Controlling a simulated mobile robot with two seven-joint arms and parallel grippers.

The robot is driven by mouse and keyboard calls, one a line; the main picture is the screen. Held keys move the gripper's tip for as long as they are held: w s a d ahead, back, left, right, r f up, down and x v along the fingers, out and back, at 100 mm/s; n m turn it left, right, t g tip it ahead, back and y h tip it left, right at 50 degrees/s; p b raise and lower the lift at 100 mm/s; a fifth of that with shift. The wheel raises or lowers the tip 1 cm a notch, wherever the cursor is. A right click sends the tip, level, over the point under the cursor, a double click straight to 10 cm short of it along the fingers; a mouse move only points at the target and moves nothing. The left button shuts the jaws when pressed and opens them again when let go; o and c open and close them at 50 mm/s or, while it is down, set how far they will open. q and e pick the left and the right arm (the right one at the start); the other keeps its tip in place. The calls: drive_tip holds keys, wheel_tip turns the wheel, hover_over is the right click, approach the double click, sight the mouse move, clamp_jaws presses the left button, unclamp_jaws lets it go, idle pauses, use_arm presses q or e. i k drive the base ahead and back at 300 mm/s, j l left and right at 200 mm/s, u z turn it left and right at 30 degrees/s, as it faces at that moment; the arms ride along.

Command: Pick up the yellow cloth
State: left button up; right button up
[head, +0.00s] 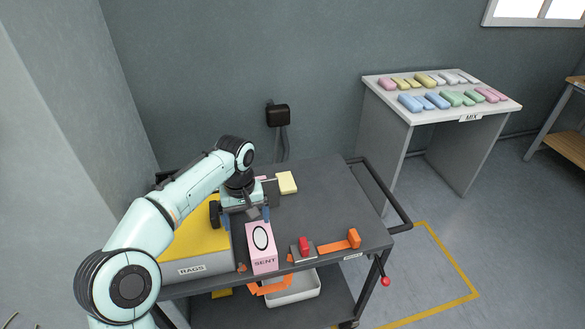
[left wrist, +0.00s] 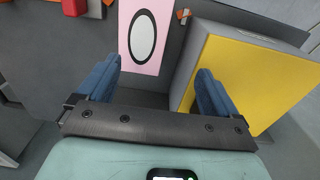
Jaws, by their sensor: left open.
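A pale yellow folded piece (head: 287,183), which looks like the cloth, lies flat on the dark cart top (head: 325,205) towards the back. My left gripper (head: 246,216) is over the cart, in front and to the left of that piece and apart from it. Its blue fingers are spread with nothing between them, and they also show in the left wrist view (left wrist: 156,90). The pale yellow piece does not show in the left wrist view. My right gripper is not in view.
A grey RAGS box (head: 192,268) with a yellow top stands left of the gripper. A pink SENT box (head: 262,252) stands just in front. A red-knobbed item (head: 304,246) and an orange piece (head: 353,238) are further right. A MIX table (head: 470,118) holds several coloured pieces.

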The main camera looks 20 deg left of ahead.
sight(287, 185)
drive_tip(key=i, duration=1)
